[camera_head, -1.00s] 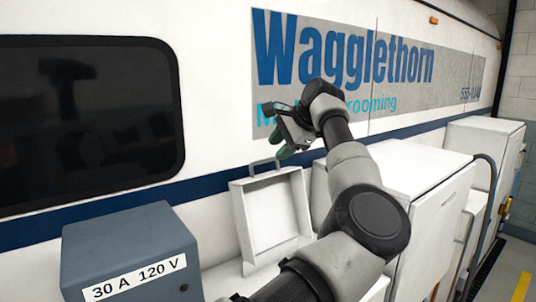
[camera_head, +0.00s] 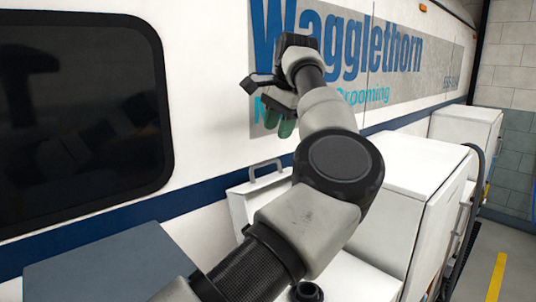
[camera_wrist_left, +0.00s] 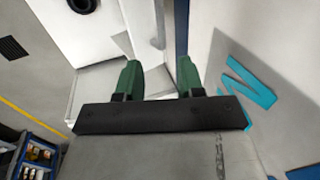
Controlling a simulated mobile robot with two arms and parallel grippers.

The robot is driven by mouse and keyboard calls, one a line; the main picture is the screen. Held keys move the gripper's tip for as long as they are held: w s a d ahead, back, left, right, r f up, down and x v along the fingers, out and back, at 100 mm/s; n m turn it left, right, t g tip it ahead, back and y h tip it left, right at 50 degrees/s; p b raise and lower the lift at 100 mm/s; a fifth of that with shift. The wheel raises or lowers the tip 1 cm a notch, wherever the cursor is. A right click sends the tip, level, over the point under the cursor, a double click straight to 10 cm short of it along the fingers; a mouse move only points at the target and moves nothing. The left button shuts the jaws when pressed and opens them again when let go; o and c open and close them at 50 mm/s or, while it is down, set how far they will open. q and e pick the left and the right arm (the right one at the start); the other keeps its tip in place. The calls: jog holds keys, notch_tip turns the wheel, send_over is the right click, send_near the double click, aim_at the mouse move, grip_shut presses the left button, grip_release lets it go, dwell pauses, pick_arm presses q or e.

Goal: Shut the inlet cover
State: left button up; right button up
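The inlet cover (camera_head: 240,208) is a white, shallow lid with a grey handle (camera_head: 265,168) on its top edge. It stands raised against the van's side, with its lower part hidden behind my left arm. In the left wrist view, the pale handle (camera_wrist_left: 158,22) shows beyond the fingers. My left gripper (camera_head: 280,122) is in front of the van's lettering, above the handle and apart from it. Its two green fingers (camera_wrist_left: 159,80) are spread with nothing held between them. My right gripper is in neither view.
A grey-blue box (camera_head: 110,268) stands at the lower left. White cabinets (camera_head: 405,172) line the van's side on the right, with a dark hose (camera_head: 472,215) beside them. A blue crate (camera_wrist_left: 38,158) with small items shows in the wrist view.

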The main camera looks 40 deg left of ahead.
aim_at(271, 162)
pick_arm(q)
jog(key=x, duration=0.5)
jog(key=shift+f+p, duration=0.1)
jog(key=shift+p, duration=0.25)
jog(key=x, duration=0.3)
jog(key=shift+a, duration=0.2)
jog(key=shift+d, duration=0.1)
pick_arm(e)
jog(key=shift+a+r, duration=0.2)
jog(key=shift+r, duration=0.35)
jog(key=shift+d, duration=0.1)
pick_arm(q)
grip_shut()
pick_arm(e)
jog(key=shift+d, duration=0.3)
